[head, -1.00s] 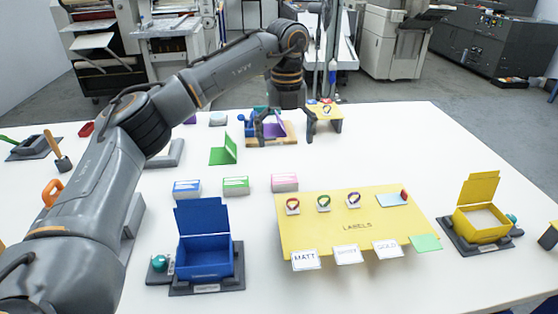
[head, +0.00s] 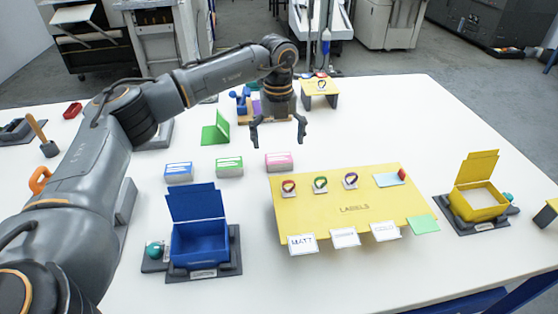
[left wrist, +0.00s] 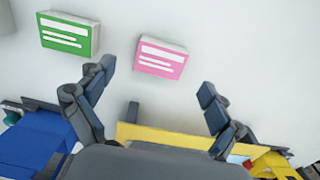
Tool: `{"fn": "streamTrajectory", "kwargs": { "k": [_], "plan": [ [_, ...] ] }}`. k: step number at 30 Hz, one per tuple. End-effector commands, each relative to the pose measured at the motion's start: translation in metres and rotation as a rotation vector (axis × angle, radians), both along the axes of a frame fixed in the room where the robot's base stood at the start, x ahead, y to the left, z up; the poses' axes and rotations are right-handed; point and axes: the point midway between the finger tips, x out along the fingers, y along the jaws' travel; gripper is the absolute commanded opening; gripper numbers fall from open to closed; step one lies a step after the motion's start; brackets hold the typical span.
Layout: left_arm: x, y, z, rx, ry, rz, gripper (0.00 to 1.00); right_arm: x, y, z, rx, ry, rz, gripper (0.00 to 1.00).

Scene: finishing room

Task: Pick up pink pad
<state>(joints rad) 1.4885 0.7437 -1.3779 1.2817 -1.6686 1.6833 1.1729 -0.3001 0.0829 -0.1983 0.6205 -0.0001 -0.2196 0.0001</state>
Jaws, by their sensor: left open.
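The pink pad (head: 279,161) lies flat on the white table behind the yellow label board, with a pink-and-white striped top. It also shows in the left wrist view (left wrist: 160,57), ahead of the fingers and between their lines. My left gripper (head: 278,142) is open and empty, pointing down, above and slightly behind the pink pad in the head view. Its fingers also show in the left wrist view (left wrist: 155,85). They do not touch the pad. My right gripper is not in view.
A green pad (head: 229,167) and a blue pad (head: 179,172) lie left of the pink one. The yellow label board (head: 345,222) stands in front, between an open blue box (head: 199,244) and a yellow box (head: 478,201).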

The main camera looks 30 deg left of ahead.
Motion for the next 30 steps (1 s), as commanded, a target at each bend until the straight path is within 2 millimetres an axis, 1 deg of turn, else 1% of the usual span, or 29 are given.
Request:
{"fn": "streamTrajectory", "kwargs": {
  "k": [4,6,9,12,17,20,21,23,24,26,30],
  "plan": [
    [-0.002,-0.003,-0.021,0.001,0.006,-0.001,0.92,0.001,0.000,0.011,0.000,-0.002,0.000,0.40],
    [-0.002,-0.003,-0.032,0.001,0.004,0.000,0.92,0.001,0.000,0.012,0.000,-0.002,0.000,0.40],
    [-0.002,-0.003,-0.042,0.002,0.001,0.000,0.92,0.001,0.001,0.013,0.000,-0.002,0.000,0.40],
    [-0.002,-0.003,-0.046,0.001,0.000,-0.001,0.92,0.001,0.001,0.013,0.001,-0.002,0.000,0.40],
    [-0.001,-0.003,-0.046,0.001,0.000,-0.001,0.92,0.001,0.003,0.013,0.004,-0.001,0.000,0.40],
    [-0.001,-0.003,-0.046,0.001,0.000,-0.001,0.74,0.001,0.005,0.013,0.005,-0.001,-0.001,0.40],
    [-0.001,-0.003,-0.046,0.001,0.000,-0.001,0.66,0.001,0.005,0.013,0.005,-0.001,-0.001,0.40],
    [-0.001,-0.003,-0.046,0.001,0.000,-0.001,0.54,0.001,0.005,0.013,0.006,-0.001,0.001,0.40],
    [-0.001,-0.003,-0.046,0.001,0.000,-0.001,0.46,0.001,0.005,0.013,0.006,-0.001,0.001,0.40],
    [-0.001,-0.003,-0.046,0.001,0.000,-0.001,0.33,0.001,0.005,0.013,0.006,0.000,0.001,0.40],
    [-0.001,-0.003,-0.046,0.001,0.000,-0.001,0.32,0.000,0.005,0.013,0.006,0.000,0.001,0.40]
  ]
}}
